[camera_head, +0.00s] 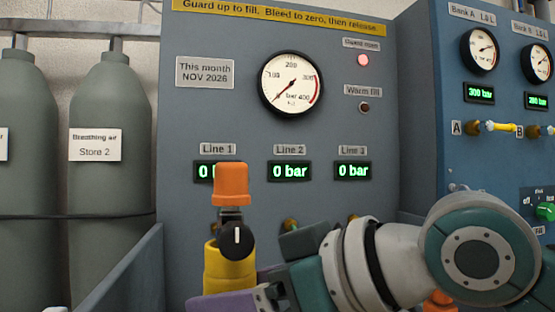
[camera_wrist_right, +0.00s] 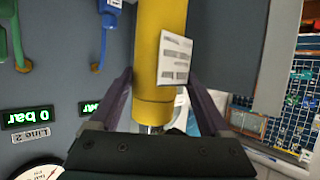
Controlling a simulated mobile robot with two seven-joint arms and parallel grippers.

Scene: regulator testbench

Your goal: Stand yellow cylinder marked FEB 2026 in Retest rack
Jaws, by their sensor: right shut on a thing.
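A yellow cylinder (camera_head: 230,272) with an orange top (camera_head: 231,184) and a black knob stands upright before the panel in the head view. My right gripper (camera_head: 238,288) is shut on it, with purple fingers on either side. In the right wrist view, which shows the scene upside down, the yellow cylinder (camera_wrist_right: 158,60) is between the fingers of the right gripper (camera_wrist_right: 160,85). Its white label (camera_wrist_right: 174,58) is too small to read. I cannot make out a Retest rack. My left gripper is not in view.
The grey panel (camera_head: 230,120) with a gauge (camera_head: 291,83) and Line displays is behind the cylinder. Grey tanks (camera_head: 105,190) stand at left; a blue bank panel (camera_head: 425,120) is at right. An orange part (camera_head: 439,299) shows under my right arm. A board with small items (camera_wrist_right: 298,100) appears in the wrist view.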

